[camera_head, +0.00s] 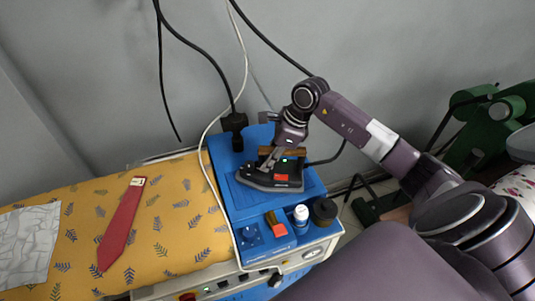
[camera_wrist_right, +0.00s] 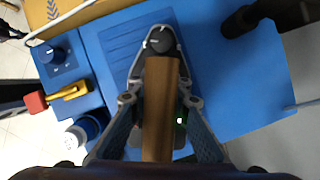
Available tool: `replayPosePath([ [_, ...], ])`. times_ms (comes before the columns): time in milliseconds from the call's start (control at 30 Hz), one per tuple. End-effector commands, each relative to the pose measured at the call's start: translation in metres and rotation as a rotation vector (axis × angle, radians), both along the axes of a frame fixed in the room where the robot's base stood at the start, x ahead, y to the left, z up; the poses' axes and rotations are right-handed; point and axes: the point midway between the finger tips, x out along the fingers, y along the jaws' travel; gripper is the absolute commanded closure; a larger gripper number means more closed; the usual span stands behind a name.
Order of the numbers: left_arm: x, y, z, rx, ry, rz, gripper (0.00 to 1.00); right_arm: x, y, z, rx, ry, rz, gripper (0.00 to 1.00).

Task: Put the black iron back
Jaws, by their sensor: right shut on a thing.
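The black iron (camera_head: 272,180) is over the blue stand (camera_head: 236,199) at the end of the ironing table. Its wooden handle (camera_wrist_right: 160,100) runs between the fingers of my right gripper (camera_wrist_right: 160,105) in the wrist view. My right gripper also shows in the head view (camera_head: 276,160), coming down on the iron from above, and is shut on the handle. The iron looks level, on or just over the blue surface; I cannot tell whether it touches. The gripper hides part of the iron's top. My left gripper is not in view.
A red tie (camera_head: 121,226) and a pale cloth (camera_head: 28,245) lie on the yellow patterned ironing surface (camera_head: 180,223). A white bottle (camera_head: 301,215), a dark round container (camera_head: 324,210) and a red-ended tool (camera_head: 278,229) stand at the stand's front. Cables hang behind it.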

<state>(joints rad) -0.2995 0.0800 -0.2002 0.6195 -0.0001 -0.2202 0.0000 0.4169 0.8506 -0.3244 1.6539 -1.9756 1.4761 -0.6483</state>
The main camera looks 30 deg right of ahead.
Motion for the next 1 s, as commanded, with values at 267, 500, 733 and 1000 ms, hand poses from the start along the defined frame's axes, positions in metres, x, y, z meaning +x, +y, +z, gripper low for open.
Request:
replayPosePath([
  [267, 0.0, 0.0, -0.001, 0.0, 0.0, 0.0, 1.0, 0.0, 0.0, -0.001, 0.001, 0.001, 0.0, 0.79],
  [500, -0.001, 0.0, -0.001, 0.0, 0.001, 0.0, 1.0, 0.0, 0.0, 0.0, 0.001, 0.001, 0.0, 0.65],
  [733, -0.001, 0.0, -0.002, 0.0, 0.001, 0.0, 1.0, 0.0, -0.001, 0.002, 0.0, 0.0, 0.0, 0.65],
  [1000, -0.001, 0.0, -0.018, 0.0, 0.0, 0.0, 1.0, -0.009, -0.017, 0.042, -0.004, -0.004, 0.0, 0.65],
])
